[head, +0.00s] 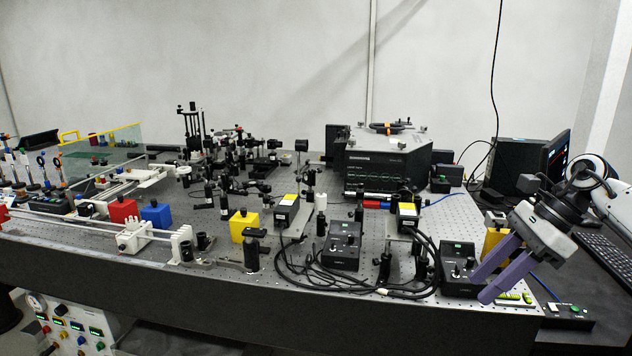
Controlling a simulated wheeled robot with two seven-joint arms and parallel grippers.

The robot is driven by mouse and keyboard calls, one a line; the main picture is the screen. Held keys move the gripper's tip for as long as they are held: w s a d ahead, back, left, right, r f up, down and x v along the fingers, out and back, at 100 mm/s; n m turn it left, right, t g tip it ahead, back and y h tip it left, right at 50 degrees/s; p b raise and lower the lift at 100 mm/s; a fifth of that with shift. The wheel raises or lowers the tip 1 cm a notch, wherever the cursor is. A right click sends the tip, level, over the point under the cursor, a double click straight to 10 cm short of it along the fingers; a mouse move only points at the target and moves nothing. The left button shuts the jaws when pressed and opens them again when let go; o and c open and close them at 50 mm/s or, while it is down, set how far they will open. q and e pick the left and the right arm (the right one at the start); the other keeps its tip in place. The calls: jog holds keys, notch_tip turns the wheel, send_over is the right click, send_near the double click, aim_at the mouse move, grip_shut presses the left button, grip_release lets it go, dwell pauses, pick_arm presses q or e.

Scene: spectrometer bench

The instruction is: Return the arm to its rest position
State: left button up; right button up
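My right gripper (484,287) hangs at the right of the head view, with two purple fingers pointing down and to the left. The fingers are apart with a gap between them, and I see nothing held there. The fingertips are over the right front part of the bench, beside a black control box (459,276). My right arm comes in from the right edge with a white link and a dark wrist. My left gripper and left arm do not show.
The perforated optical bench (220,292) is crowded with posts, boxes and cables. A dark spectrometer housing (388,160) stands at the back. A monitor (557,156) and a keyboard (603,258) are close to my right arm. A yellow block (243,226) stands mid-bench.

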jog(key=s+a+f+m+t+y, duration=0.1)
jog(key=a+f+m+t+y, duration=0.2)
jog(key=a, duration=0.6)
jog(key=s+a+f+m+t+y, duration=0.1)
jog(key=a+f+m+y, duration=0.25)
jog(key=a+m, duration=0.4)
jog(key=s+a+f+m+t+y, duration=0.25)
jog(key=a+y, duration=0.25)
jog(key=a, duration=0.6)
jog(key=s+d+f+m+t+h, duration=0.4)
jog(key=f+m+h, duration=0.3)
jog(key=m, duration=0.6)
jog(key=s+d+f+m+t+h, duration=0.4)
jog(key=f+m, duration=0.5)
jog(key=m, duration=0.5)
jog(key=s+d+f+m+g+h, duration=0.1)
jog(key=s+f+m+g+h, duration=0.1)
jog(key=s+f, duration=0.4)
jog(key=s+d+f+m+g+h, duration=0.2)
jog(key=s+f+m+g, duration=0.3)
jog(key=s, duration=0.6)
jog(key=f+m, duration=0.1)
jog(key=m, duration=0.1)
jog(key=shift+m, duration=0.3)
